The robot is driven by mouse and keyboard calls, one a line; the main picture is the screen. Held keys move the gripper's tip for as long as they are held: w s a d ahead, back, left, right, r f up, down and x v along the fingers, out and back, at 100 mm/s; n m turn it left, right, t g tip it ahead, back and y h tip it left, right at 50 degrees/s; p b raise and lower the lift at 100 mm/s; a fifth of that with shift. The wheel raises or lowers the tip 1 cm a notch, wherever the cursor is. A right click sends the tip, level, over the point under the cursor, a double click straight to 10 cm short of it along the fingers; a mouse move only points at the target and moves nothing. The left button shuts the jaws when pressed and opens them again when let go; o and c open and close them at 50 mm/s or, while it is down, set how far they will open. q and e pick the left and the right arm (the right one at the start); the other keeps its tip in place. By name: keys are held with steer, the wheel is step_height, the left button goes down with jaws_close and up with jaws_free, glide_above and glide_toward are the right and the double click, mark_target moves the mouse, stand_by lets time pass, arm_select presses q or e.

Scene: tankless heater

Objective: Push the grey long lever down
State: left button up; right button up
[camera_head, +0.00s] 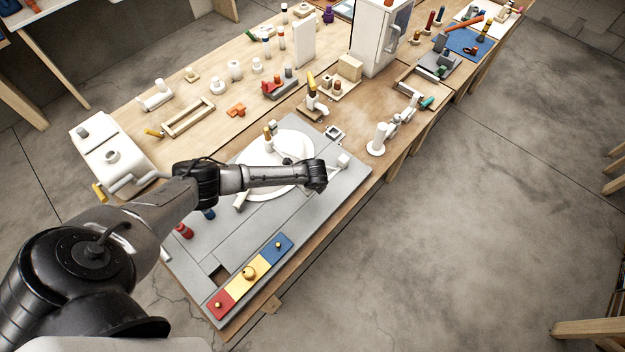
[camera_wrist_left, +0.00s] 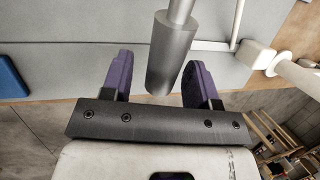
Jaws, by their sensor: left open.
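The grey long lever (camera_wrist_left: 172,50) shows in the left wrist view as a thick grey cylinder on a thinner rod. Its near end lies between the fingers of my left gripper (camera_wrist_left: 159,72), which is open with purple pads on either side. A gap shows on both sides of the lever. In the head view my left arm reaches in from the left, and its wrist end (camera_head: 316,175) is over the grey panel (camera_head: 325,205). The lever cannot be made out there; my arm covers that part. My right gripper is not in view.
A white knob on a bent rod (camera_wrist_left: 256,55) stands right of the gripper in the left wrist view. A white round disc (camera_head: 300,140) lies on the panel behind my arm. A red, yellow and blue block (camera_head: 262,262) is at the panel's front.

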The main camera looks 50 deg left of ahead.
arm_select(q)
steer(key=v, duration=1.3)
steer(key=shift+p, duration=0.3)
